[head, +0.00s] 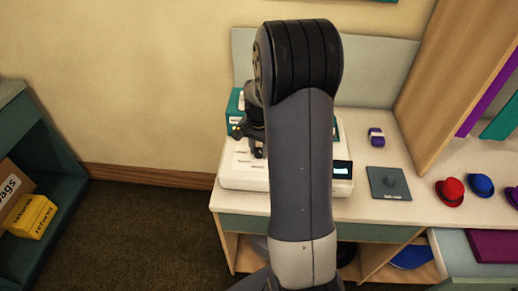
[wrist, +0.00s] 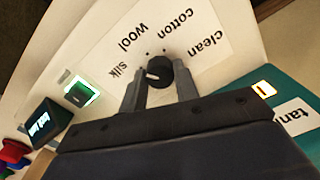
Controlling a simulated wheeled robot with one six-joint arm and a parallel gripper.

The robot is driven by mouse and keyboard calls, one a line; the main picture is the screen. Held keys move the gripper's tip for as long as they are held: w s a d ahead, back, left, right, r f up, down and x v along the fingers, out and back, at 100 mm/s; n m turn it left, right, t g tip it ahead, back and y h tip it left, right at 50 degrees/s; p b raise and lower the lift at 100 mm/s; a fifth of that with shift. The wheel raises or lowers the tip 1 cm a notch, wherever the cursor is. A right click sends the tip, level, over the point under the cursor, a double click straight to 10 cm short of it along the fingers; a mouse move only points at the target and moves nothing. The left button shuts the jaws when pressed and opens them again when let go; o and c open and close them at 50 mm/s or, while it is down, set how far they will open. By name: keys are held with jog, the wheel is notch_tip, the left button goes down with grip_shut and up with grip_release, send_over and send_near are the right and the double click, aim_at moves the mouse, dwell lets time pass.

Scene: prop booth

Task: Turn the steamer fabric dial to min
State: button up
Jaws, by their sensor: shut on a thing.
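The white steamer (head: 236,176) stands on the counter, partly hidden behind my arm in the head view. The wrist view shows its dark round dial (wrist: 159,69) on a white label plate (wrist: 224,28). Silk, wool, cotton and clean are printed around the dial; I see no label reading min. A white mark on the dial points left, toward silk. My gripper (wrist: 160,84) has one finger on each side of the dial and is shut on it. In the head view my gripper (head: 257,152) is over the steamer, left of my arm.
A lit green button (wrist: 81,93) and a dark display (wrist: 45,121) are left of the dial; an orange-lit switch (wrist: 264,90) is right.

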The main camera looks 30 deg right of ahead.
aim_at(259, 150)
jog(key=n, duration=0.6)
jog(key=shift+b, duration=0.35)
jog(key=n, duration=0.7)
dwell(0.4)
jog(key=o, duration=1)
notch_tip(259, 150, up, 11)
jog(key=shift+f+b, duration=0.1)
jog(key=shift+b, duration=0.25)
notch_tip(259, 150, down, 11)
jog(key=shift+f, duration=0.1)
jog(key=shift+r, duration=0.2)
